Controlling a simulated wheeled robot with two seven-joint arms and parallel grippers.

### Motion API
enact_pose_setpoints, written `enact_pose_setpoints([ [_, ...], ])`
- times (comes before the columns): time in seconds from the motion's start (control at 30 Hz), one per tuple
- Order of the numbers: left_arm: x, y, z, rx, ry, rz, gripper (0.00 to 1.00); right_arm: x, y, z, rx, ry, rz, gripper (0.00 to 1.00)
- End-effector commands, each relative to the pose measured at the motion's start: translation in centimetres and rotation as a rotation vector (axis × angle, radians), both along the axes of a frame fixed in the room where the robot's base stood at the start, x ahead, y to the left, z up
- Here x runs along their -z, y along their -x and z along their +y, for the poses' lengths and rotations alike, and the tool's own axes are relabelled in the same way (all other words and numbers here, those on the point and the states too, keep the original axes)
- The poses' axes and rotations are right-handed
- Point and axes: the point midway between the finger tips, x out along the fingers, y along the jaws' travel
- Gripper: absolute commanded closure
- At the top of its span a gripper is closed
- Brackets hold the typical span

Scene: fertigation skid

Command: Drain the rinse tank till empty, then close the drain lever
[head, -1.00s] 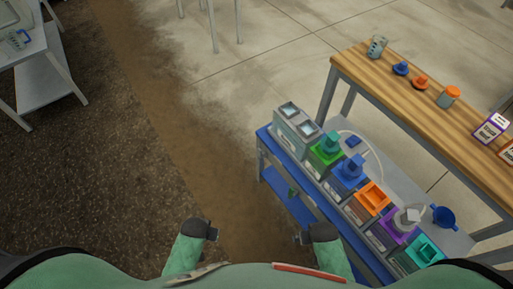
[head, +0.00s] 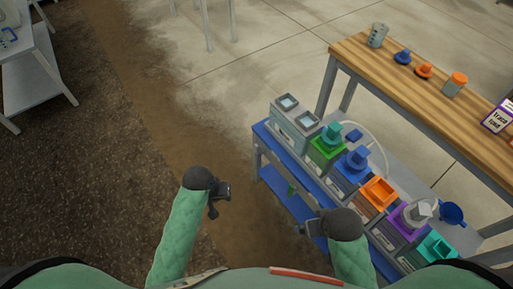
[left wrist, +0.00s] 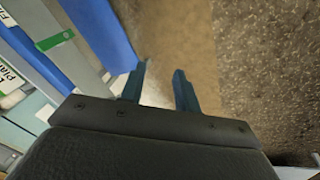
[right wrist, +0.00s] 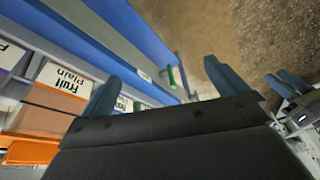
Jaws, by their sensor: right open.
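A grey tank unit with two square openings (head: 295,121) stands at the far end of the skid; I cannot read a rinse label on it. Its water level does not show. My left gripper (head: 218,203) is open and empty, left of the skid. My right gripper (head: 303,228) is open and empty beside the skid's near side; its fingers show in the right wrist view (right wrist: 160,85).
Tanks with green (head: 326,150), blue (head: 352,166), orange (head: 379,193), purple (head: 409,220) and teal (head: 437,248) tops line the skid. A wooden bench (head: 400,85) with caps and bottles stands behind. A pale table (head: 30,75) is far left. The floor between is clear.

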Motion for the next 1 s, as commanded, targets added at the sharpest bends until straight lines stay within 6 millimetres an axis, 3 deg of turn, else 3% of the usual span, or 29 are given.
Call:
enact_pose_setpoints([
  [0.5,2.6,-13.1,-7.6,-0.19,0.086,0.263,0.68,0.5,0.8,3.8,-0.033,-0.074,-0.002,0.02],
  [0.8,2.2,-20.5,-10.0,-0.335,0.057,0.417,0.68,1.3,1.1,6.0,-0.051,-0.117,-0.002,0.02],
  [1.0,1.1,-25.1,-10.6,-0.445,0.016,0.508,0.68,1.8,1.4,7.5,-0.062,-0.143,-0.001,0.02],
])
